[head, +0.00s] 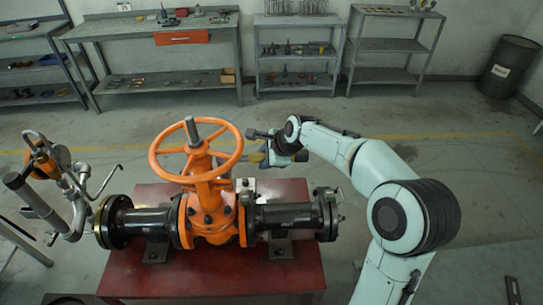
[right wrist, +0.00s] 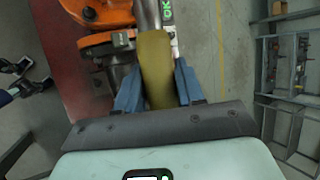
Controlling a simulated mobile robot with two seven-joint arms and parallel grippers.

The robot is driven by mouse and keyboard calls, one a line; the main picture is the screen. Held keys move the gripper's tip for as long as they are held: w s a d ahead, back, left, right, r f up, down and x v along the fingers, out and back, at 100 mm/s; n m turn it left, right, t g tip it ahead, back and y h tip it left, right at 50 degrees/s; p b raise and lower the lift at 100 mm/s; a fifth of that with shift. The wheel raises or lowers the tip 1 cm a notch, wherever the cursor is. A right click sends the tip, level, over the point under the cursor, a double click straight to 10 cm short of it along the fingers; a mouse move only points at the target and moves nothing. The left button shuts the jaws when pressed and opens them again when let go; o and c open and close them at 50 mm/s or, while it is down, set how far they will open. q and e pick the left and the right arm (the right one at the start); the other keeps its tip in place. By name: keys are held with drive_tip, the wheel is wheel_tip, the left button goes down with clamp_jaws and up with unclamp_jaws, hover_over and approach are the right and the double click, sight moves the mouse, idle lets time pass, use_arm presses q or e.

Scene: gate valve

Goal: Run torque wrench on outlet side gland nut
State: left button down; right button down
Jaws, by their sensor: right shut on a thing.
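The orange gate valve (head: 212,205) with its handwheel (head: 160,152) and upright stem stands between two black pipe flanges. My right gripper (head: 275,154) is beside the handwheel, to its right. It is shut on the torque wrench (right wrist: 155,55), whose olive handle lies between the blue fingers in the right wrist view. The wrench shaft runs up past the top edge there, beside a green lit display. Its head end is out of that view and not clear in the head view. The gland nut under the handwheel cannot be made out.
The valve rests on a red table (head: 210,278). Pipework (head: 62,190) stands close on the left. A workbench (head: 150,50), shelves (head: 295,60) and a dark drum (head: 510,68) line the back wall. The floor between is clear.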

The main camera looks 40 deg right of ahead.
drive_tip(key=shift+w+a+r, duration=0.15)
drive_tip(key=shift+w+a, duration=0.1)
drive_tip(key=shift+a, duration=0.05)
idle(0.9)
idle(0.4)
